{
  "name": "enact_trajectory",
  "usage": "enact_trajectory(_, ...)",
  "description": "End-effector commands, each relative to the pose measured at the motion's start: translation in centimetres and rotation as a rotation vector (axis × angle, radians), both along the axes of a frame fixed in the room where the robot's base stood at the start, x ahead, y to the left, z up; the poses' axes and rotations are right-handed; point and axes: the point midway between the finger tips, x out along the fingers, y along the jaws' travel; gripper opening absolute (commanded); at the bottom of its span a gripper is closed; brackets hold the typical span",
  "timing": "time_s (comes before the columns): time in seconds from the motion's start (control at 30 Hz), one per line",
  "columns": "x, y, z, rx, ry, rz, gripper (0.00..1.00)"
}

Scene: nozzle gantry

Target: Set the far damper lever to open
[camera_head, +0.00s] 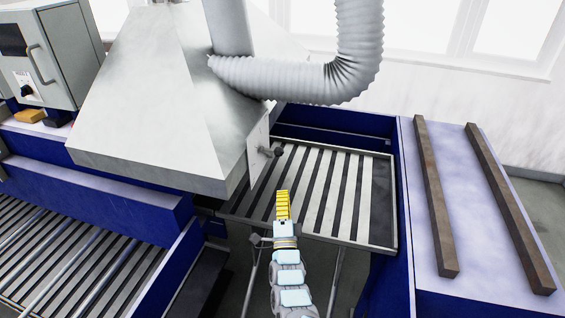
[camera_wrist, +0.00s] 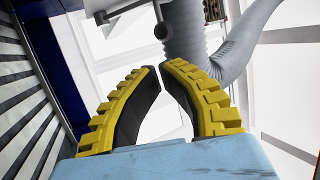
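A damper lever with a dark round knob (camera_head: 278,151) sticks out from a pale upright plate (camera_head: 258,143) on the right side of the hood. Whether it is the far lever, I cannot tell; no second one shows clearly in the head view. My gripper (camera_head: 282,193), with yellow ribbed fingers, is below the knob in the picture and apart from it. In the wrist view its fingertips (camera_wrist: 158,67) meet or nearly meet, with nothing between them. The knob shows just beyond the tips in the wrist view (camera_wrist: 162,32), on a short grey rod.
The large grey hood (camera_head: 170,95) stands left of my gripper, with a ribbed grey hose (camera_head: 300,82) above. A slatted bed (camera_head: 340,195) lies beyond and right of my gripper. Two brown bars (camera_head: 436,195) rest on a pale table at right. A grey cabinet (camera_head: 50,55) stands far left.

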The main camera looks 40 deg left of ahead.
Motion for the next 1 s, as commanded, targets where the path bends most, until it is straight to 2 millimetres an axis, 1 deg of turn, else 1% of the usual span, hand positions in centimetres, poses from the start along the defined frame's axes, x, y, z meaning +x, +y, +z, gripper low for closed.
enact_trajectory(0.07, 0.5, 0.4, 0.5, 0.004, -0.003, -0.002, 0.0)
enact_trajectory(0.5, 3.0, 2.6, 2.1, -0.001, -0.004, -0.002, 0.0)
enact_trajectory(0.67, 3.7, 3.3, 2.5, -0.001, -0.001, -0.001, 0.0)
enact_trajectory(0.83, 4.5, 3.9, 3.3, 0.0, -0.005, -0.002, 0.0)
enact_trajectory(1.0, 5.2, 4.6, 3.4, -0.004, 0.0, -0.001, 0.0)
